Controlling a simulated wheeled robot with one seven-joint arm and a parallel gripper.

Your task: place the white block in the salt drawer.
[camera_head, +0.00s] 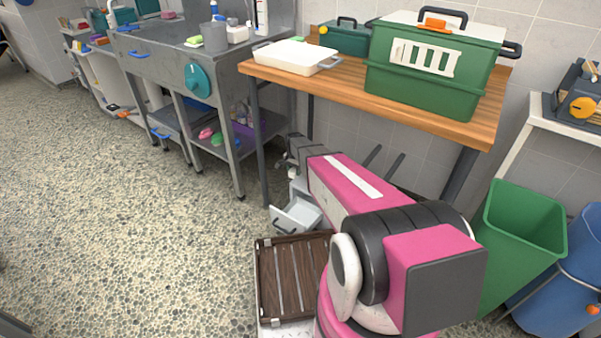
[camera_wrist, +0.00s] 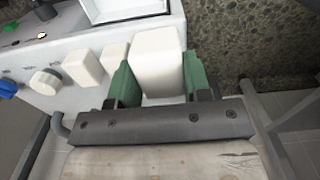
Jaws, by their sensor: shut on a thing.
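My gripper (camera_wrist: 158,80) shows in the wrist view with its two green pads on either side of a white block (camera_wrist: 157,55), shut on it. In the wrist view the block is over or in front of a white unit (camera_wrist: 58,105); I cannot tell whether it touches it. A white open drawer (camera_head: 297,215) with a dark handle sticks out low under the wooden table in the head view. A white-rimmed opening at the top of the wrist view (camera_wrist: 125,17) may be the same drawer. No salt label is readable. My arm hides much of the unit in the head view.
Two smaller white blocks (camera_wrist: 82,68) (camera_wrist: 115,56), a white knob (camera_wrist: 45,82) and a blue knob (camera_wrist: 7,88) sit left of the held block. A brown slatted tray (camera_head: 290,280) lies before the drawer. The wooden table (camera_head: 400,98) is above; a green bin (camera_head: 520,235) stands right.

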